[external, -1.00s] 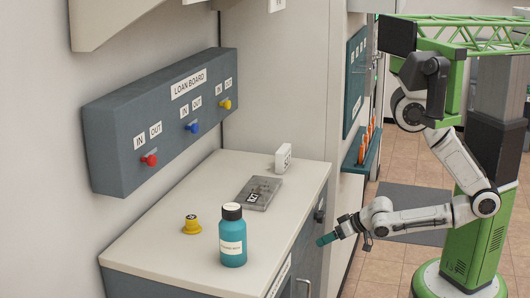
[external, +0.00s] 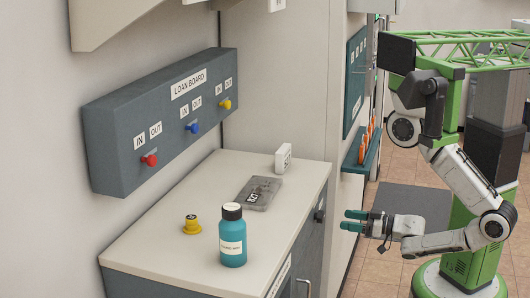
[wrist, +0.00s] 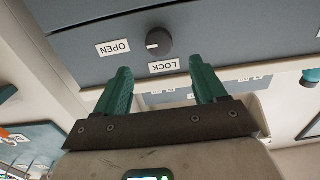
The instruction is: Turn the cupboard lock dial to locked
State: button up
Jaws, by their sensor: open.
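The lock dial (wrist: 159,42) is a dark round knob on the grey-blue cupboard front (wrist: 218,36). Its white mark points left in the wrist view, towards the OPEN label (wrist: 113,48). The LOCK label (wrist: 163,66) sits just below the dial there, upside down. The dial also shows in the external view (external: 319,216) on the cupboard's side. My gripper (external: 346,220) is open and empty, to the right of the dial and apart from it. Its two green fingers (wrist: 160,75) stand spread below the dial in the wrist view.
The white countertop (external: 150,245) holds a teal bottle (external: 232,240), a yellow knob-like piece (external: 191,225), a grey key tray (external: 260,193) and a white block (external: 283,157). A loan board (external: 165,120) hangs above. A teal rack (external: 362,153) with orange items is beyond the cupboard.

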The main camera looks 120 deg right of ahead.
aim_at(321, 219)
jog(key=x, duration=0.8)
jog(key=shift+w+d+p, duration=0.15)
jog(key=shift+d+p, duration=0.05)
jog(key=shift+p, duration=0.15)
jog(key=shift+c, duration=0.2)
jog(key=c, duration=1)
